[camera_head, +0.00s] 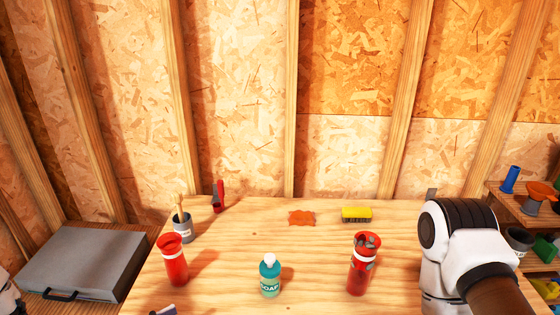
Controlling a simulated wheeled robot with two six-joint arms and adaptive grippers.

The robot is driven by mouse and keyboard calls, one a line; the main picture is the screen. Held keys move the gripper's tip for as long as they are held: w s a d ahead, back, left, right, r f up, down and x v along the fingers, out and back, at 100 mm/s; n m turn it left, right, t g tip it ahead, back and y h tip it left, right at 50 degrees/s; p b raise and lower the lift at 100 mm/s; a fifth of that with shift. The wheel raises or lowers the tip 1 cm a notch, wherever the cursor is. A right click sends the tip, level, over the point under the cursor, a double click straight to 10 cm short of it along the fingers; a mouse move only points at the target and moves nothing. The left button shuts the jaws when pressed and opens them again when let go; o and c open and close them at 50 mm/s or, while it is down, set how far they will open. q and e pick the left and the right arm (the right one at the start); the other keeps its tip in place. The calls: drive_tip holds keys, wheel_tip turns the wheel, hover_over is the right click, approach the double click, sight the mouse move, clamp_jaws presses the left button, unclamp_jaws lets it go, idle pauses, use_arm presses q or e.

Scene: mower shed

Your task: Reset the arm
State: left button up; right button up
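My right arm stands at the right side of the wooden table in the head view, with a white and black joint and a brown link. Its gripper does not show. At the far left edge only a small white and dark piece of my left arm shows. My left gripper is not in view either. I cannot see what either gripper holds.
On the table (225,285) stand a red cup (173,262), a red container (360,270), a soap bottle (270,277), a grey pot (182,228), an orange piece (301,218) and a yellow brush (356,214). A grey case (85,262) lies left; shelves (505,200) stand right.

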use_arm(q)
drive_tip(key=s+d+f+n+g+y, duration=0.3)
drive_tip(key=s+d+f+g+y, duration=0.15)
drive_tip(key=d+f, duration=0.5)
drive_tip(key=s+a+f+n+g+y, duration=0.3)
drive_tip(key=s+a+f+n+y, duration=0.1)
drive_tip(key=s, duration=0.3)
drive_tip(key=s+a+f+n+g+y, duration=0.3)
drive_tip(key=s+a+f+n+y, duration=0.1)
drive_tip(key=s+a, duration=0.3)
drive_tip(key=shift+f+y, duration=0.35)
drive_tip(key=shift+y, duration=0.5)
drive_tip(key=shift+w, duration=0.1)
